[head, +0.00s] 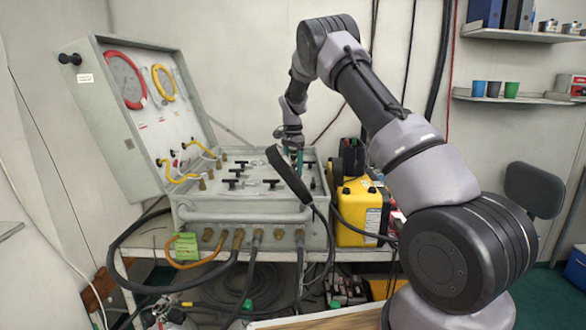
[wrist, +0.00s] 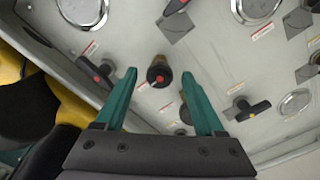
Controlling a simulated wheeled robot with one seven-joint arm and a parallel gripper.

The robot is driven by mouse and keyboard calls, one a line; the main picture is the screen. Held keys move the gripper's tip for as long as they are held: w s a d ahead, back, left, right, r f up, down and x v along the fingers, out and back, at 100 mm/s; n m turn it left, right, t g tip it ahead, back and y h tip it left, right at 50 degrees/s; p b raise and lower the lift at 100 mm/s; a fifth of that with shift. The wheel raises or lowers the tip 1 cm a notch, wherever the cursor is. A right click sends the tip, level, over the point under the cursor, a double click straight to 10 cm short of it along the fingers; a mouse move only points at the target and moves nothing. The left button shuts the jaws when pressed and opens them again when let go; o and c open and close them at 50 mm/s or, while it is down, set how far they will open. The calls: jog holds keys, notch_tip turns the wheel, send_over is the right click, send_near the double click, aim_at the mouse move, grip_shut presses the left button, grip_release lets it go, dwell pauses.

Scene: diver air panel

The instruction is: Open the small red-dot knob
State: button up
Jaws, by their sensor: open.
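The small red-dot knob (wrist: 157,75) is a round black knob on a brass stem on the grey panel, with a red mark on its top. In the wrist view it shows between the tips of my gripper (wrist: 159,76). The two teal fingers are open, one to each side of it, with nothing held. I cannot tell whether the fingertips are level with the knob or above it.
A black T-handle (wrist: 97,72) lies left of the fingers and another (wrist: 246,109) lies right. A second small brass fitting (wrist: 184,113) is partly behind the right finger. A yellow case (head: 358,212) stands right of the panel.

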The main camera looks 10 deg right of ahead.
grip_shut()
jog(key=shift+n, duration=0.4)
jog(key=n, duration=0.2)
jog(key=shift+n, duration=0.4)
jog(key=n, duration=0.3)
jog(key=shift+n, duration=0.4)
jog(key=n, duration=0.6)
jog(key=shift+n, duration=0.4)
